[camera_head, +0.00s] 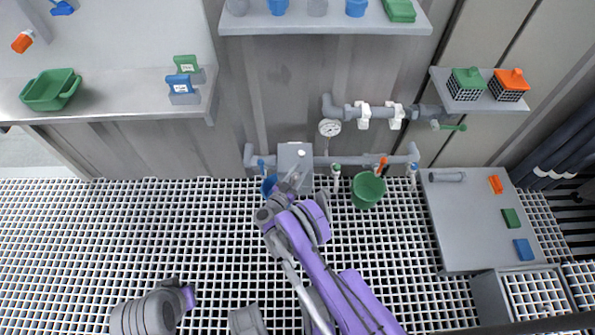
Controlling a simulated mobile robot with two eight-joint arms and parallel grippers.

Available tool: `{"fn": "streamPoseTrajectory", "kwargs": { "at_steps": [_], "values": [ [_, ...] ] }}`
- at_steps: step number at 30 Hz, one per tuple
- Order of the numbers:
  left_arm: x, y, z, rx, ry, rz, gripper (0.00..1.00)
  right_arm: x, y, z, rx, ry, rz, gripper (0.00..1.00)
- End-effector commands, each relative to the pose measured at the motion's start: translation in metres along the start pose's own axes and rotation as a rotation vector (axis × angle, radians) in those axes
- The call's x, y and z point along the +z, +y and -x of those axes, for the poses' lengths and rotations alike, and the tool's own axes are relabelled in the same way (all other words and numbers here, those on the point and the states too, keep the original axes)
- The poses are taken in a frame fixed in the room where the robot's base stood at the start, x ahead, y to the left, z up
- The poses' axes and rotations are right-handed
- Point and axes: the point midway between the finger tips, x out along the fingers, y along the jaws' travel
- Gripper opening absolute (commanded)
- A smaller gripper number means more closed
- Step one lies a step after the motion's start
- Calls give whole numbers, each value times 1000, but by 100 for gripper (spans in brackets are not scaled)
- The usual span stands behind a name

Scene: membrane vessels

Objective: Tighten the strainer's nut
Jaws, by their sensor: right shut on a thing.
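My right arm comes up from the bottom, purple and grey. Its gripper (293,180) is at the low pipe run, in front of a grey box-like part (295,156) with a small white spot. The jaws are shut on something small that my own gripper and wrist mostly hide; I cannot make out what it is. I cannot pick out the strainer or its nut for certain among the grey pipework (350,161). A grey and purple part of my left arm shows at the bottom left; its gripper is not in view.
A blue bucket (268,186) is close beside the right gripper, and a green bucket (369,190) stands to its right. Above are a gauge (330,127) and an upper pipe (350,112). A grey table (460,225) holds coloured blocks. The grating (90,230) at left is mostly clear.

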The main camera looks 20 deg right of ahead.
Motion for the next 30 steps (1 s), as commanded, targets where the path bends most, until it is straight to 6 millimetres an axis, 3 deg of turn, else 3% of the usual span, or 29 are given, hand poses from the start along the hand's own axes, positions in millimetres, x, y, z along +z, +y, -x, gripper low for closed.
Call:
{"fn": "streamPoseTrajectory", "kwargs": {
  "at_steps": [15, 30],
  "values": [
    [0, 0, -2, 0, 1, 0, 0, -1, 8, 0, 329, 3, 1, 0],
    [0, 0, -3, 0, 1, 0, 0, -1, 10, 0, 386, 3, 0, 0]
  ]
}}
